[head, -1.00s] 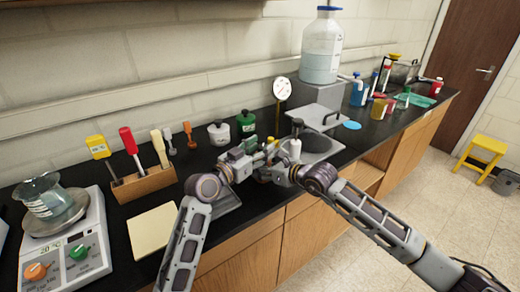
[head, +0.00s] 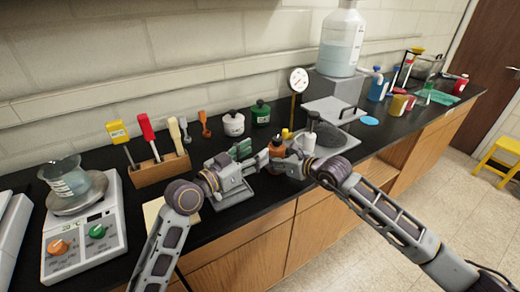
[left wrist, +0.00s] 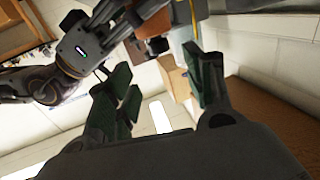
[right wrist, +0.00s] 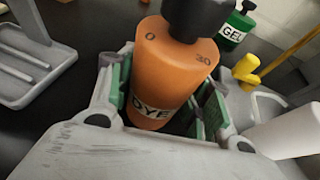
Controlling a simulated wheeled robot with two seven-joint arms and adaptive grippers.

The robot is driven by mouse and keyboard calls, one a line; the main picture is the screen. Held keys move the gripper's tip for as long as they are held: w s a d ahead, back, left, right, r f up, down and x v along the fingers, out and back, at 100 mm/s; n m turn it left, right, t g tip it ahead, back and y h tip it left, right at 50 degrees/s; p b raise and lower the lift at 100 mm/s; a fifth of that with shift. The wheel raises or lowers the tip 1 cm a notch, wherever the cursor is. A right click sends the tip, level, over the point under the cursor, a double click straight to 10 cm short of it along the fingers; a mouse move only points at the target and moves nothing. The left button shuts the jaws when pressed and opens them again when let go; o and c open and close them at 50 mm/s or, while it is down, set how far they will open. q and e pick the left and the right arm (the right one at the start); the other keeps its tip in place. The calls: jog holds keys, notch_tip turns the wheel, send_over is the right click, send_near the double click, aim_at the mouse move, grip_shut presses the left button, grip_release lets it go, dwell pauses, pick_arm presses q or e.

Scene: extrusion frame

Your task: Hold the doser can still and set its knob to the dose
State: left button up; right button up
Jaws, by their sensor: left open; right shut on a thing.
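The doser can is an orange can labelled DYE (right wrist: 150,110) with a black knob (right wrist: 197,15) on top. In the head view the can (head: 277,147) stands at the bench's front. My right gripper (right wrist: 166,95) is shut around its body from both sides; it also shows in the head view (head: 280,163). My left gripper (head: 257,160) is open, empty and just left of the can. Its spread fingers show in the left wrist view (left wrist: 165,78). The knob's pointer direction cannot be told.
A white can (head: 233,124) and a green GEL can (head: 260,112) stand behind. A white bottle (head: 309,140) is close on the right. Bench behind the can is partly clear.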

pick_arm(q)
jog(key=shift+v, duration=1.3)
pick_arm(e)
jog(key=o, duration=1.2)
jog(key=shift+s+d, duration=0.1)
jog(key=shift+d, duration=0.05)
jog(key=shift+v, duration=5.85)
